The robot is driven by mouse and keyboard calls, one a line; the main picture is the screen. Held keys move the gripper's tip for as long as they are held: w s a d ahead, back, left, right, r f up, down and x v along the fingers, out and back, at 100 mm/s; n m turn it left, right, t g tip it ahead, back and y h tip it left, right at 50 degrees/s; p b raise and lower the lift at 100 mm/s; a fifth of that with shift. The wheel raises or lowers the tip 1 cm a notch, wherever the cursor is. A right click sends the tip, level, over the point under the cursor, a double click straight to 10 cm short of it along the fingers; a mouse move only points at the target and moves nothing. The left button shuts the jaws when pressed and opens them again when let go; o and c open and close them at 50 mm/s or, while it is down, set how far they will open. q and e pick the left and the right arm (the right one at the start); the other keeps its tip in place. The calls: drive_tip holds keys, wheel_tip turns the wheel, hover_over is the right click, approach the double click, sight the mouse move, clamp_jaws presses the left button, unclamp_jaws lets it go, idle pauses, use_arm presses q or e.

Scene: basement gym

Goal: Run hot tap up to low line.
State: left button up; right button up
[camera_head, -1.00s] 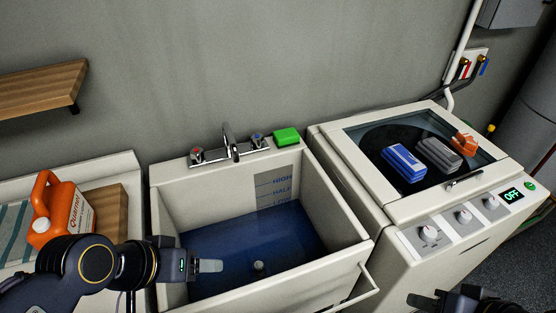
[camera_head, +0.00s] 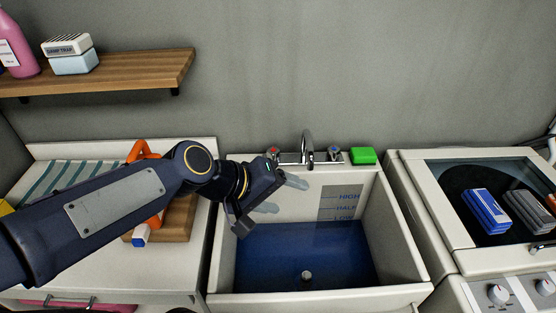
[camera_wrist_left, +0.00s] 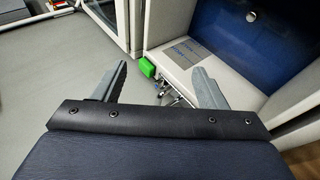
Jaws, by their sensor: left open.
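The sink (camera_head: 408,260) has a chrome spout (camera_head: 308,148) on its back rim, between the red-marked hot tap (camera_head: 272,153) and the blue-marked cold tap (camera_head: 334,154). A level plate (camera_head: 342,203) reads HIGH, HALF and LOW. Blue water (camera_head: 300,255) covers the basin floor, its edge near the LOW mark; I cannot tell exactly where. I see no stream from the spout. My left gripper (camera_head: 282,195) is open and empty, in front of and below the hot tap, apart from it. In the left wrist view its fingers (camera_wrist_left: 162,86) frame small chrome fittings. My right gripper is not in view.
A green sponge (camera_head: 363,155) lies on the sink rim right of the taps. A wooden shelf (camera_head: 130,75) hangs at upper left. An orange jug (camera_head: 143,149) is partly behind my left arm.

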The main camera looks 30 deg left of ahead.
use_arm(q)
drive_tip(key=w+a+r+n+t, duration=0.2)
drive_tip(key=w+a+n, duration=0.2)
drive_tip(key=w+n, duration=0.7)
drive_tip(key=n+g+y+p, duration=0.15)
drive_tip(key=n+y, duration=0.65)
drive_tip(key=n, duration=1.2)
hover_over(273, 150)
drive_tip(key=s+d, duration=0.2)
drive_tip(key=s, duration=0.3)
wheel_tip(273, 150, down, 19)
drive_tip(key=shift+w+a+f, duration=0.25)
drive_tip(key=shift+a+f, duration=0.05)
drive_tip(key=shift+f, duration=0.2)
drive_tip(key=shift+w+a+f+p, duration=0.1)
drive_tip(key=shift+w+f+p, duration=0.2)
drive_tip(key=shift+p, duration=0.05)
drive_tip(key=p+x, duration=0.2)
drive_tip(key=x, duration=0.3)
drive_tip(key=shift+x, duration=0.8)
drive_tip(key=shift+a, duration=0.1)
drive_tip(key=shift+c, duration=0.5)
